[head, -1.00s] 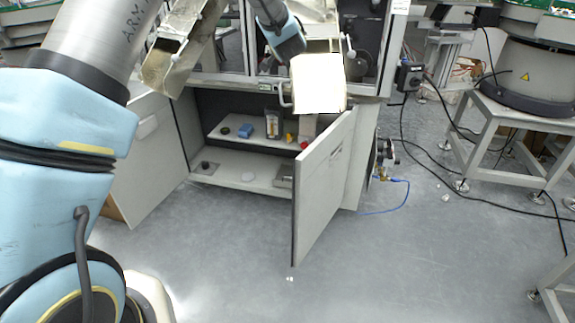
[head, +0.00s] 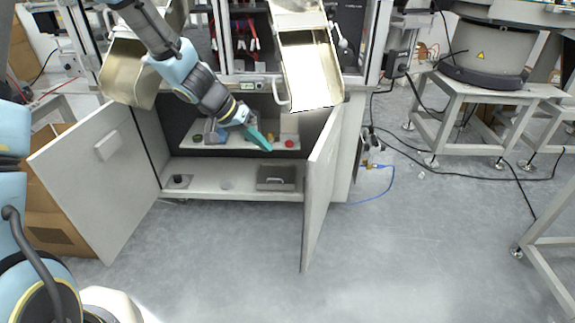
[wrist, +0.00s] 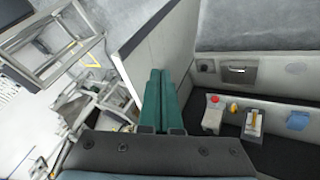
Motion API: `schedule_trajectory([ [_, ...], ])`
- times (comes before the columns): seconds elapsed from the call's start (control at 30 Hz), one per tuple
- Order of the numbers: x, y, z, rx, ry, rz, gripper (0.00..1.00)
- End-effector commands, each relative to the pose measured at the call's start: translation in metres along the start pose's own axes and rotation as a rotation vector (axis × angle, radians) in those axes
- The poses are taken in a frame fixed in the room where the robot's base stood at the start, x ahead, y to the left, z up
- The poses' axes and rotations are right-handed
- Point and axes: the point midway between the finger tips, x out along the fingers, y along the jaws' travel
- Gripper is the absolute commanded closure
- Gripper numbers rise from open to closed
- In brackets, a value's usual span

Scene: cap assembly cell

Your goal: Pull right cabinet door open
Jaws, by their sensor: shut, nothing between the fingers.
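The right cabinet door (head: 322,185) is a light grey panel standing open, swung out toward me and seen nearly edge-on. It also shows in the wrist view (wrist: 152,45), just beyond my fingers. My gripper (head: 262,140) has teal fingers and is at the cabinet opening, left of the right door, on its inner side. In the wrist view my gripper (wrist: 163,98) has its fingers together and holds nothing. I cannot tell whether the fingertips touch the door.
The left door (head: 85,185) stands open too. Small items, including a red one (head: 289,143), sit on the inner shelf (head: 215,151). A bright metal chute (head: 310,70) hangs above the opening. Open floor (head: 420,250) lies to the right; cables run near the stands.

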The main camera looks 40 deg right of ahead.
Motion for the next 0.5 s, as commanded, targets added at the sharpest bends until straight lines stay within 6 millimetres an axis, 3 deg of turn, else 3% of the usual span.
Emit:
schedule_trajectory([
  [0.17, 0.017, 0.003, 0.001, -0.003, -0.002, 0.012, 1.00],
  [0.5, 0.085, 0.003, 0.001, -0.002, -0.003, 0.009, 1.00],
])
